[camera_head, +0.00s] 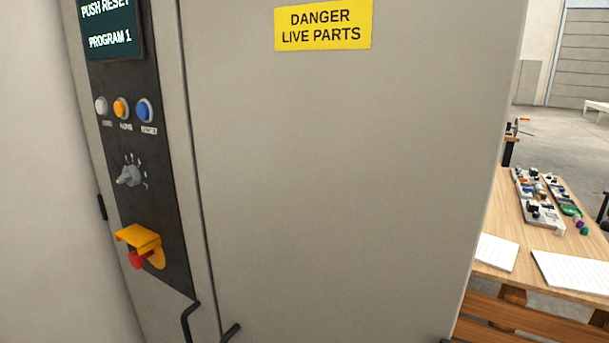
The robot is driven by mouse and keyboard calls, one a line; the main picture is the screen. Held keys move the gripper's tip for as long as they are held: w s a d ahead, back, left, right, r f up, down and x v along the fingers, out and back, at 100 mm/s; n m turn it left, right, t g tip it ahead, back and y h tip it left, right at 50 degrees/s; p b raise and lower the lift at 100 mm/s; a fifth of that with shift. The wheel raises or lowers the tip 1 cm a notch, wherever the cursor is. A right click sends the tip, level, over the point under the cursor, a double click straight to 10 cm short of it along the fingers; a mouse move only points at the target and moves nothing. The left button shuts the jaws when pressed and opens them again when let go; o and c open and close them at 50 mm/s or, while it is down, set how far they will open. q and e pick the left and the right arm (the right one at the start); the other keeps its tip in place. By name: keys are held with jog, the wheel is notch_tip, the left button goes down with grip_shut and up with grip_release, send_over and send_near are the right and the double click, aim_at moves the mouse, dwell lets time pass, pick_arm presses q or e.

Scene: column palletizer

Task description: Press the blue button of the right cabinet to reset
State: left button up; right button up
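A tall grey cabinet (340,180) fills most of the head view, seen close up. A dark control panel (165,215) runs down its left part. The blue button (144,110) sits at the right end of a row of three, beside an orange button (121,108) and a white button (101,106). A screen (110,28) above them reads "PUSH RESET" and "PROGRAM 1". Nothing covers the blue button. Neither of my grippers shows in the view.
Below the buttons are a rotary knob (130,174) and a red emergency stop (138,259) under a yellow guard (138,238). Dark handles (190,322) stick out low on the cabinet. A wooden table (515,252) with parts and papers stands at the right.

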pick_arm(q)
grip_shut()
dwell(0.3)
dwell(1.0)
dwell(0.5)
